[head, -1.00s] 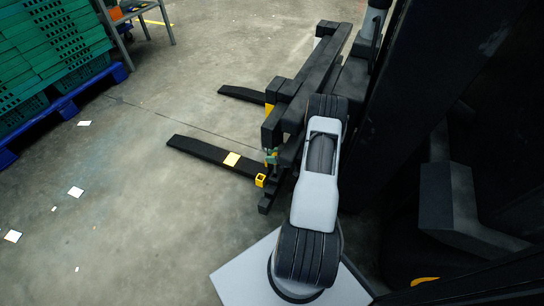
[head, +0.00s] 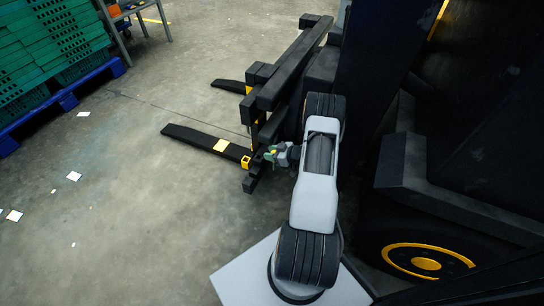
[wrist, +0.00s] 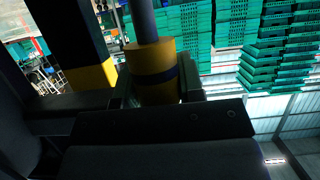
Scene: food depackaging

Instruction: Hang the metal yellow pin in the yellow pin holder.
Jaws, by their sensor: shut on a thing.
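The yellow pin (wrist: 153,62) shows in the wrist view as a thick yellow cylinder with a dark blue band and a grey rod above it. My gripper (wrist: 158,92) is shut on it, with a dark finger on each side. In the head view my gripper (head: 268,154) is small, beside the front of the black forked machine. A small square yellow holder (head: 246,161) sits at the near fork's base, just left of my gripper. In the head view the pin is too small to make out clearly.
The black forked machine (head: 290,70) stands close to my arm, its near fork (head: 200,139) low over the floor. A large dark body with a yellow-ringed wheel (head: 425,262) is at right. Green crates (head: 55,45) on a blue pallet stand at left.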

